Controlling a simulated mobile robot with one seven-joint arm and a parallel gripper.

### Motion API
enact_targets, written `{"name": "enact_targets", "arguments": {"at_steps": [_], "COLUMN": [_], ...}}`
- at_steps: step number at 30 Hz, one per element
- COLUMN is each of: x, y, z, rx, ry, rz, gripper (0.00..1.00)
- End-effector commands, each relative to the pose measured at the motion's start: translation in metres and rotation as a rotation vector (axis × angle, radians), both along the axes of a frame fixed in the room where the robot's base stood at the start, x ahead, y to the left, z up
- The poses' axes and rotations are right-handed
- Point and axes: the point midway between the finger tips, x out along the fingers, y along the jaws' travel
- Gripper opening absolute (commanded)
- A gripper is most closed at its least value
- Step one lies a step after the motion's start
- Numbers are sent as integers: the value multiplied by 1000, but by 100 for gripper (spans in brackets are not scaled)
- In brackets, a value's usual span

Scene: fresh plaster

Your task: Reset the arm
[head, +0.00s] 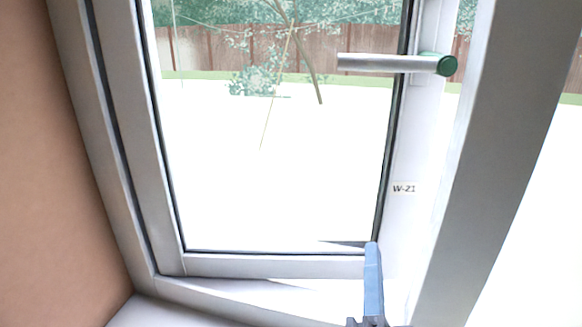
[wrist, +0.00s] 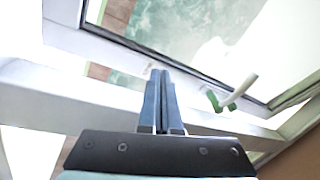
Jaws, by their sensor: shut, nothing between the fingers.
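My gripper (head: 372,246) shows at the lower right of the head view, its blue fingers together and pointing up. It stands in front of the window sash's lower right corner. In the wrist view my gripper (wrist: 160,72) is shut, with nothing between its fingers. I cannot tell whether the fingertips touch the sash. The rest of my arm is mostly out of view.
A window sash (head: 270,265) stands at an angle to its grey frame (head: 125,215). Its handle (head: 390,63) lies horizontal; the handle also shows in the wrist view (wrist: 238,92). A tan wall (head: 45,160) is at the left. A grey post (head: 490,150) rises at the right.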

Motion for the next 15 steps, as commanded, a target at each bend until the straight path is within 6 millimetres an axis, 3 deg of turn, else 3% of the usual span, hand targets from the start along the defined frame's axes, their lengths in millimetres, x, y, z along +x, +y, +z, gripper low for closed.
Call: {"name": "enact_targets", "arguments": {"at_steps": [1,6,10,12,15], "x": [4,-9,-37,-51,-67], "y": [14,57,84,94,103], "z": [44,164,236,262,287], "rx": [-123,-554,-817,-919,-1016], "ry": [-59,-218,-323,-363,-400], "rz": [-3,-100,-225,-289,-361], "gripper": [0,0,0,0,0]}}
